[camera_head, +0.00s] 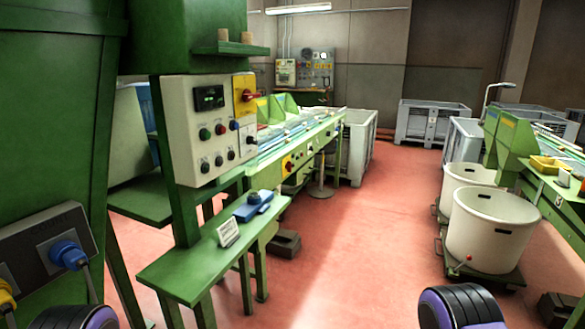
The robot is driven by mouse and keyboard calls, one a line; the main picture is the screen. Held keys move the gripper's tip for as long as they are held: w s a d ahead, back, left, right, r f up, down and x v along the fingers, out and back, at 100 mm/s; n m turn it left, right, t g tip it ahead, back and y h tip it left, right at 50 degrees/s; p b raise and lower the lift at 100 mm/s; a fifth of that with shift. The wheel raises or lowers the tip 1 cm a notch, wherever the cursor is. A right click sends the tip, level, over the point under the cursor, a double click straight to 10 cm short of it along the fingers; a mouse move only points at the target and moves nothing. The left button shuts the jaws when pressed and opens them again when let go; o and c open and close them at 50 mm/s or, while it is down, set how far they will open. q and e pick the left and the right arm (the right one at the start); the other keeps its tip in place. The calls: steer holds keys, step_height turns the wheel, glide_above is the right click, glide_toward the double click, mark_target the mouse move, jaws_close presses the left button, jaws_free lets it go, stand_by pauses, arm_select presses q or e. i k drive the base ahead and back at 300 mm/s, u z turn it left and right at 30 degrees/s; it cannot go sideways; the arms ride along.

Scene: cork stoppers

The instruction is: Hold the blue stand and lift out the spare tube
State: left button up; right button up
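A small blue object (252,208), which looks like the blue stand, sits on the low green bench (195,268) left of centre. It has a darker blue upright part on a flat base. It is too small to tell whether a tube is in it. Neither of my grippers is in view; only dark, purple-edged parts of my own body show at the bottom edge.
A white sign (228,233) stands on the bench beside the blue object. A control panel (208,125) rises behind the bench. White tubs (493,232) stand on a trolley at the right. The red floor (355,240) between is clear.

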mark_target(251, 163)
steer(key=z, duration=1.2)
steer(key=i, duration=3.1)
steer(key=u, duration=2.55)
